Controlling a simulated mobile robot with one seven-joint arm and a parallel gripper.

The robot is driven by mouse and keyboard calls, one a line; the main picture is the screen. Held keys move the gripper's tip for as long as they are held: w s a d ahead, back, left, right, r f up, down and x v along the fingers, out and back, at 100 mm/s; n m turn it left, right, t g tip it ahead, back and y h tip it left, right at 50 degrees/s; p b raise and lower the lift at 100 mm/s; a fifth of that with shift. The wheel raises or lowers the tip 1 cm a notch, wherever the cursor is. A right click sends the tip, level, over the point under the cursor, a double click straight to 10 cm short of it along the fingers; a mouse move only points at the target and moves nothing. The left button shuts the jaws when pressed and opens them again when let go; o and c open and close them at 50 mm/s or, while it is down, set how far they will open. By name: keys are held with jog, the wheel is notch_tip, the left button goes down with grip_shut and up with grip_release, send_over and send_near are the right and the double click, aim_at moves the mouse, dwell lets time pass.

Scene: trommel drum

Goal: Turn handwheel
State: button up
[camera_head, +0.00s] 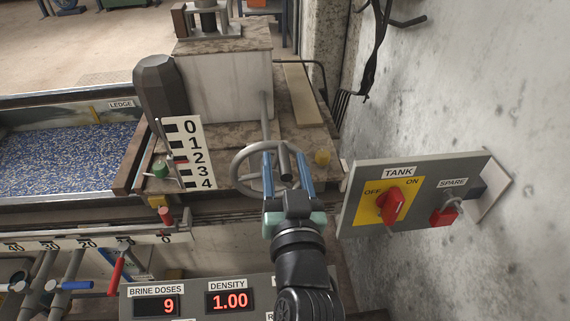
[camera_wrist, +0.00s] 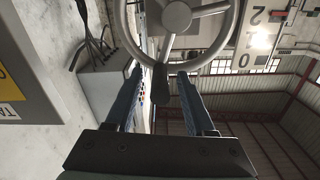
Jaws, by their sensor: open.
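The grey handwheel (camera_head: 237,165) stands at the near edge of the brown platform, on a shaft running back to a pale box. Its rim and spokes also fill the top of the wrist view (camera_wrist: 232,30). A dark handle (camera_wrist: 160,88) sticks out from the rim towards me. My gripper (camera_head: 287,158) is open, with one blue finger on each side of the handle. In the wrist view the handle sits between the fingertips, with gaps visible on both sides. A white scale board (camera_head: 188,150) marked 0 to 4 stands left of the wheel, with a red pointer near 2.
A panel (camera_head: 352,205) on the right wall carries a red TANK switch (camera_head: 391,206) and a red SPARE part (camera_head: 444,215). A display panel (camera_head: 190,288) reads BRINE DOSES 9 and DENSITY 1.00. Red and blue levers (camera_head: 117,272) stand lower left.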

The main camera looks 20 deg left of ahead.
grip_shut()
dwell(1.4)
